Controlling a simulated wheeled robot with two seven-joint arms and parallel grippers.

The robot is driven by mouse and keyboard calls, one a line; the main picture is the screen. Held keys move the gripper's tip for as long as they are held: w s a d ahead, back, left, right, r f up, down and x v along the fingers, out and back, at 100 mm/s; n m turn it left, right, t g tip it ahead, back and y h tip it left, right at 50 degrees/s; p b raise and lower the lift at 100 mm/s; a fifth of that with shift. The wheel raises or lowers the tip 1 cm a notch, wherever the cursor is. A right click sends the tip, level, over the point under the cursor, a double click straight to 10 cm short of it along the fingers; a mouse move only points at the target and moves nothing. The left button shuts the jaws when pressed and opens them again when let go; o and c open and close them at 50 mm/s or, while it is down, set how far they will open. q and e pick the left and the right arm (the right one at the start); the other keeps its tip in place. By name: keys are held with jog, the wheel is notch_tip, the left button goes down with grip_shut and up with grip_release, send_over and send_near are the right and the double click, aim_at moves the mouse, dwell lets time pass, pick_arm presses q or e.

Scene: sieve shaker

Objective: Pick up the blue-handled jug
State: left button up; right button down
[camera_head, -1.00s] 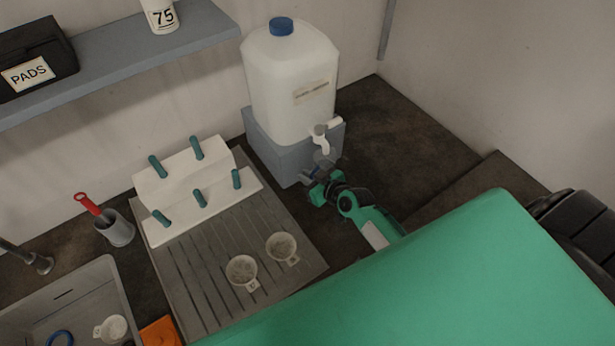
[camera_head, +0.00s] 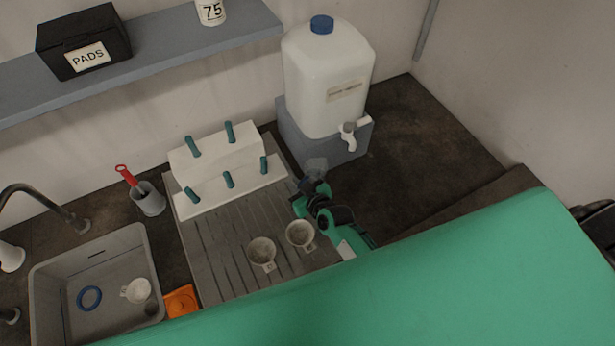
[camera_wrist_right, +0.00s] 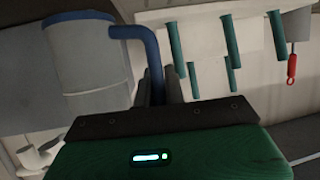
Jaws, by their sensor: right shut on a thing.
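The blue-handled jug is a clear, greyish jug (camera_head: 316,166) in the head view, small and partly hidden by my gripper. In the right wrist view the jug (camera_wrist_right: 88,60) fills the upper left, with its bent blue handle (camera_wrist_right: 140,38) reaching down between my fingers. My right gripper (camera_head: 314,190) is shut on that handle, and its dark fingers also show in the wrist view (camera_wrist_right: 158,88). In the head view the jug is in front of the water container's stand, near the drainer's right edge. My left gripper is not in view.
A white water container (camera_head: 328,80) with a tap stands on a grey stand (camera_head: 300,140). Two small cups (camera_head: 262,252) sit on the ribbed drainer (camera_head: 215,270), before a white peg rack (camera_head: 218,160). The sink (camera_head: 105,315) is left. Dark counter right of the stand is clear.

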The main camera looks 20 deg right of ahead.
jog(key=shift+s+a+p, duration=0.2)
jog(key=shift+a+p, duration=0.1)
jog(key=shift+a, duration=1.15)
jog(key=shift+s+a+p, duration=0.2)
jog(key=shift+a+p, duration=0.05)
jog(key=shift+a, duration=1.15)
jog(key=shift+r, duration=0.15)
